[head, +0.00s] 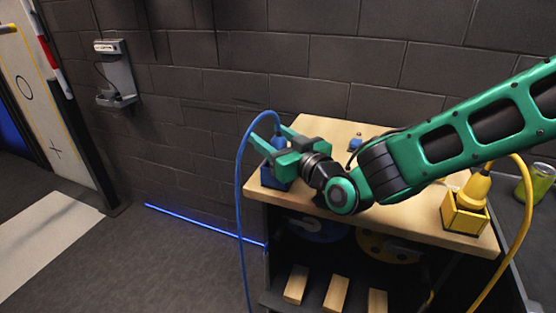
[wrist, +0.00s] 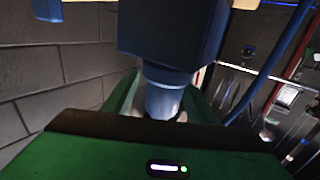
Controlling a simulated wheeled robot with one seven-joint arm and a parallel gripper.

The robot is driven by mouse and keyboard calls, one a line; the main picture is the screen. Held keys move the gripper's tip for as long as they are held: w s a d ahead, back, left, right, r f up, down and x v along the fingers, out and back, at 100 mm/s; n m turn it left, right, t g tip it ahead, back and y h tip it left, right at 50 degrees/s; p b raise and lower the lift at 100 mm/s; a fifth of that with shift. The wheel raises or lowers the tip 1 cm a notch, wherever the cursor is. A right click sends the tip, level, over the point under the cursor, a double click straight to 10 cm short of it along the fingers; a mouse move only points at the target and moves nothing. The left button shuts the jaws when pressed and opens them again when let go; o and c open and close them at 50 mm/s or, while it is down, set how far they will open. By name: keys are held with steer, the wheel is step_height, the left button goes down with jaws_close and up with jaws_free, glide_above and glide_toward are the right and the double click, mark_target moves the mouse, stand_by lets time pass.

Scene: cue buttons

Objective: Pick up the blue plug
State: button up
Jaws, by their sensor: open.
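The blue plug (wrist: 163,98) shows in the wrist view as a tapered blue body between the green fingers of my gripper (wrist: 158,92). It meets a dark blue block (wrist: 170,30), which also shows in the head view as a blue socket box (head: 277,174) at the left end of the wooden bench top (head: 330,128). My gripper (head: 274,142) is open around the plug, with a finger on either side. I cannot tell whether the fingers touch it. The fingers hide much of the plug in the head view. A blue cable (head: 239,190) arches up and hangs down the left side.
A yellow plug (head: 475,186) stands in a yellow box (head: 463,216) at the bench's right, with a yellow cable (head: 520,225). A green can (head: 534,182) is farther right. Several wooden blocks (head: 336,293) lie on the shelf below. A brick wall (head: 200,90) stands behind. Floor at left is clear.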

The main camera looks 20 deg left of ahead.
jaws_close()
